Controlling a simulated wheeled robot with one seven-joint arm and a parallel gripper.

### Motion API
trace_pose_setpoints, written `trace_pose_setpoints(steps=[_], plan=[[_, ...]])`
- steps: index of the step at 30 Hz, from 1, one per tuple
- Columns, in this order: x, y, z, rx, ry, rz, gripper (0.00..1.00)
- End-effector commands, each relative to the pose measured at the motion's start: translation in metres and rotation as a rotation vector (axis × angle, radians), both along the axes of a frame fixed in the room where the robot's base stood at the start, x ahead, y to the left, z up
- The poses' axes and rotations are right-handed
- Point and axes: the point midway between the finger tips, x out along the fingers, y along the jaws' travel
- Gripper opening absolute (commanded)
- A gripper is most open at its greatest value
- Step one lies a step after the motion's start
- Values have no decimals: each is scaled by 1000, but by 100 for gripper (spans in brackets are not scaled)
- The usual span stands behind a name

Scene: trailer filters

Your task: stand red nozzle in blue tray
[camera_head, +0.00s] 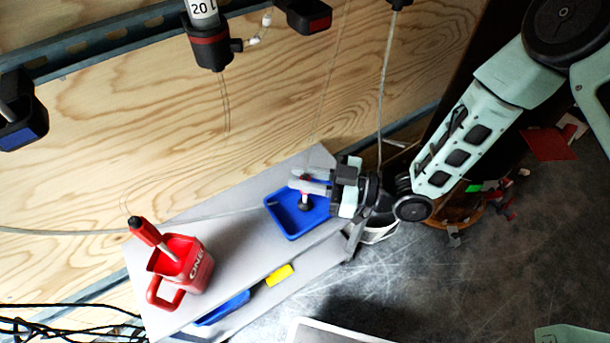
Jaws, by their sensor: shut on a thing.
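My gripper (308,185) is above the blue tray (284,228), with its fingers pointing left. It is shut on the red nozzle (305,195), a small red piece with a black lower end. The nozzle looks roughly upright, and its black end shows against the tray's inside. I cannot tell whether that end touches the tray floor. The fingers hide part of the nozzle, and the gripper hides the tray's right rear part. The blue tray lies on the right part of the grey bench top (235,245).
A red jug (190,265) holding a red-handled tool (146,232) stands on the bench's left. A yellow block (279,275) and a blue item (222,307) are on the lower shelf. A cable hangs behind my gripper. The bench between jug and tray is mostly clear.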

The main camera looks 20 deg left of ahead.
Motion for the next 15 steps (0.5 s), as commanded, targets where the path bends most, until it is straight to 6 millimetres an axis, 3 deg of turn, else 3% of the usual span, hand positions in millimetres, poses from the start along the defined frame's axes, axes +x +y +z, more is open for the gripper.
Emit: trace_pose_setpoints(steps=[15], plan=[[0, 0, -8, 0, 0, 0, 0]])
